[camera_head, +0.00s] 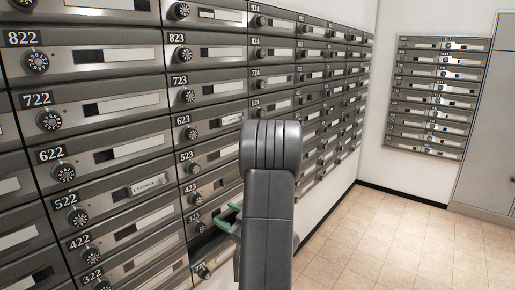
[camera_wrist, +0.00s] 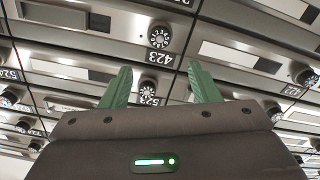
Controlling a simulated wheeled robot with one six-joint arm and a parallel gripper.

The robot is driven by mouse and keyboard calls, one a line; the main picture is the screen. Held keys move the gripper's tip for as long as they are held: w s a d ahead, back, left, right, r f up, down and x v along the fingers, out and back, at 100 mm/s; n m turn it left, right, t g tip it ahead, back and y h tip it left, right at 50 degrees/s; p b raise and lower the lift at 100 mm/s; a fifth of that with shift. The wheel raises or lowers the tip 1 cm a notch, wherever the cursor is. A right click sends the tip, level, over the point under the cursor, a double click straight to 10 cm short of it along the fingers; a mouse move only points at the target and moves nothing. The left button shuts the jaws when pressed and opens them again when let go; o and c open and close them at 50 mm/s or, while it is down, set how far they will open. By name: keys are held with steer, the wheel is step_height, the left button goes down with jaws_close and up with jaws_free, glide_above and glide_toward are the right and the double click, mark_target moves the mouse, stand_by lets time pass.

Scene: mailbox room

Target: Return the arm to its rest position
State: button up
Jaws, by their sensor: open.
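My gripper (camera_wrist: 159,70) shows two green fingers spread apart with nothing between them in the wrist view. Mailbox doors with dials fill the space beyond the fingers, their numbers 423 and 523 upside down. In the head view my grey arm rises at the lower middle, in front of the mailbox wall. Only a bit of the green fingers (camera_head: 230,222) shows at its left, close to the lower rows near box 323 (camera_head: 198,227). The arm hides part of the gripper and some boxes. I cannot tell whether the fingers touch a door.
A wall of numbered metal mailboxes (camera_head: 122,103) runs along the left. A smaller mailbox bank (camera_head: 433,97) hangs on the far white wall, beside a grey cabinet (camera_head: 489,130). The tiled floor (camera_head: 400,240) to the right is clear. Box 522 carries a white label (camera_head: 149,184).

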steer(key=m+p, duration=0.2)
steer(key=m, duration=0.6)
steer(key=d+m+p, duration=0.1)
steer(key=m+p, duration=0.2)
steer(key=m, duration=0.4)
steer(key=s+m+p, duration=0.1)
steer(key=m+p, duration=0.2)
steer(key=m, duration=0.5)
steer(key=shift+d+m, duration=0.3)
steer(key=shift+d, duration=0.05)
stand_by(0.4)
